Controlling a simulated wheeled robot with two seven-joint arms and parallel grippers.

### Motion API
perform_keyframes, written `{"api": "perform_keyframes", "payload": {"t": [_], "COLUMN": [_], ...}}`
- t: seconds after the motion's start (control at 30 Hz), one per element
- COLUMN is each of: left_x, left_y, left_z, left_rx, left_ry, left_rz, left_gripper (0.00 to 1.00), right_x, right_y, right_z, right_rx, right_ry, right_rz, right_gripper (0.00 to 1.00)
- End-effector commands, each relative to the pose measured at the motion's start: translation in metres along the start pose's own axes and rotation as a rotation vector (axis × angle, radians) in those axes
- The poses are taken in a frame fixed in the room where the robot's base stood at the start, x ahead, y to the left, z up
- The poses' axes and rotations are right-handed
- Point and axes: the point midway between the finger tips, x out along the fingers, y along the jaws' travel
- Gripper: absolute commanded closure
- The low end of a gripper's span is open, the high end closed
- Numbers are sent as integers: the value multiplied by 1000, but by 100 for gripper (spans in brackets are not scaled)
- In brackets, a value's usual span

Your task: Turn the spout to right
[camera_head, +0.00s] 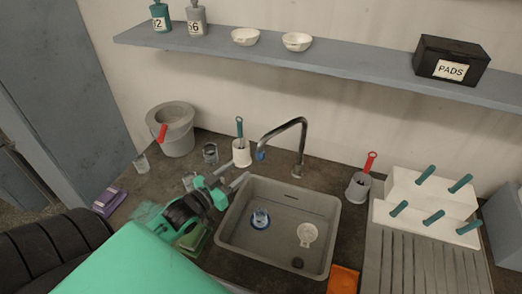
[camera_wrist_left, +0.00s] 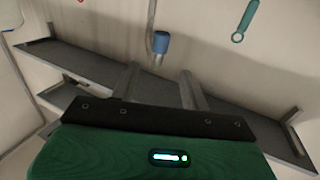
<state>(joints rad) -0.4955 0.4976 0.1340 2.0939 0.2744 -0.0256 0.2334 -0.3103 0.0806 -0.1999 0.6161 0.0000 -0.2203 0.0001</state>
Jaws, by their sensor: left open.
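The tap spout (camera_head: 291,124) is a grey metal gooseneck at the back edge of the sink. It arches over to the left and ends in a blue tip (camera_head: 261,155) above the sink's back left corner. My left gripper (camera_head: 240,168) is open and empty, with its two fingers pointing toward the blue tip, just short of it. In the left wrist view the blue tip (camera_wrist_left: 161,43) hangs ahead of and between the two fingertips (camera_wrist_left: 160,70), with no contact visible. My right gripper is not in view.
The grey sink (camera_head: 325,262) holds a blue-rimmed cup (camera_head: 260,219) and a white strainer-like item (camera_head: 307,234). A white brush holder (camera_head: 241,151) and a glass (camera_head: 210,153) stand near my gripper. A red-handled brush in a pot (camera_head: 357,188) stands right of the tap.

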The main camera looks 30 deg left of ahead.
Motion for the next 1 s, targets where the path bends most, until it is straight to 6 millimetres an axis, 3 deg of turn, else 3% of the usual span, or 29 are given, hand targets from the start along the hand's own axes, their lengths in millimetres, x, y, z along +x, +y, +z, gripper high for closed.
{"api": "perform_keyframes", "payload": {"t": [0.13, 0.4, 0.6, 0.8, 1.0], "left_x": [23, 63, 90, 107, 112], "left_y": [0, 0, 0, 0, 0], "left_z": [-3, -3, -3, -1, 1], "left_rx": [0, 2, 2, 1, 1], "left_ry": [1, 0, 0, -1, -2], "left_rz": [-1, -1, -1, -1, 0], "left_gripper": [54, 54, 54, 54, 54], "right_x": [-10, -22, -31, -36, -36], "right_y": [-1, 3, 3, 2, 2], "right_z": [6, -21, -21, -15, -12], "right_rx": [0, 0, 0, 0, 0], "right_ry": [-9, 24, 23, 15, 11], "right_rz": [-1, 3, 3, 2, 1], "right_gripper": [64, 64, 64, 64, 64]}}
